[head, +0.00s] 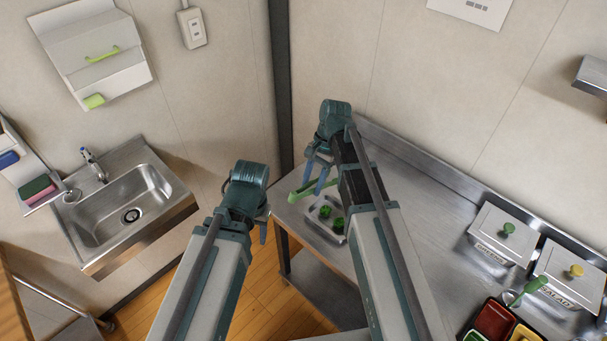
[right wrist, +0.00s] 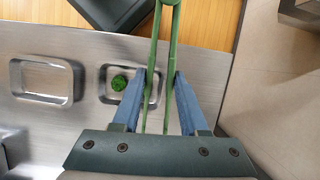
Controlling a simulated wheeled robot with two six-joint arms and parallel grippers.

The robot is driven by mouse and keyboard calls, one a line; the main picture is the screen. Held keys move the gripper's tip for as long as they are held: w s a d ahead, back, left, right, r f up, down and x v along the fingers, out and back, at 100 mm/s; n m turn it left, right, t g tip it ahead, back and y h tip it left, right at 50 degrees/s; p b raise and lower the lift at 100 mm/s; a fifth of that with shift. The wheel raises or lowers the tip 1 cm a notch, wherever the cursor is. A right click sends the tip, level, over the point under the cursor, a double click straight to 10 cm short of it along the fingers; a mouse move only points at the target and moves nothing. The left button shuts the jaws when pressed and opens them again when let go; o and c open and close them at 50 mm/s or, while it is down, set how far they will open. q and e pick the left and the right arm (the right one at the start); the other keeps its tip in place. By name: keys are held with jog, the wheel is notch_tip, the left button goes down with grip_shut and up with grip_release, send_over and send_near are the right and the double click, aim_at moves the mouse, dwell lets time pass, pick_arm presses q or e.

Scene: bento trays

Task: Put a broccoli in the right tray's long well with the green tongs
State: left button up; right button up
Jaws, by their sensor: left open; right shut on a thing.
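The green tongs (right wrist: 170,45) are between the two blue fingers of my right gripper (right wrist: 160,76), which is shut on them. They also show in the head view (head: 302,194), over the far left end of the steel counter. A small metal dish (head: 316,222) on the counter below holds two green broccoli pieces (head: 338,224). In the right wrist view one broccoli (right wrist: 119,83) lies in a square well (right wrist: 103,98), left of the tongs and apart from them. My left gripper (head: 262,225) is open and empty, left of the counter. I cannot identify the right tray's long well.
An empty metal recess (right wrist: 45,98) is left of the broccoli well. Lidded containers (head: 500,235) and red and yellow bins (head: 494,320) stand at the counter's right. A sink (head: 135,205) is at the left. The counter's middle is partly hidden by my right arm.

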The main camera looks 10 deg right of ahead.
aim_at(303, 187)
jog(key=r+m+y, duration=0.1)
jog(key=s+a+r+m+y, duration=0.1)
jog(key=m, duration=0.1)
jog(key=a+r+m+y, duration=0.1)
jog(key=shift+s+r+m+t+p, duration=0.3)
jog(key=shift+s+m+t+p, duration=0.05)
jog(key=shift+m+t+p, duration=0.05)
jog(key=shift+w+a+r+m+y, duration=0.1)
jog(key=shift+a+r+m+y, duration=0.3)
jog(key=shift+m+y, duration=0.1)
jog(key=shift+f, duration=0.15)
notch_tip(303, 187, down, 3)
jog(key=b, duration=0.3)
jog(key=shift+o, duration=0.8)
jog(key=shift+r, duration=0.2)
jog(key=shift+f, duration=0.15)
jog(key=shift+f+b, duration=1.65)
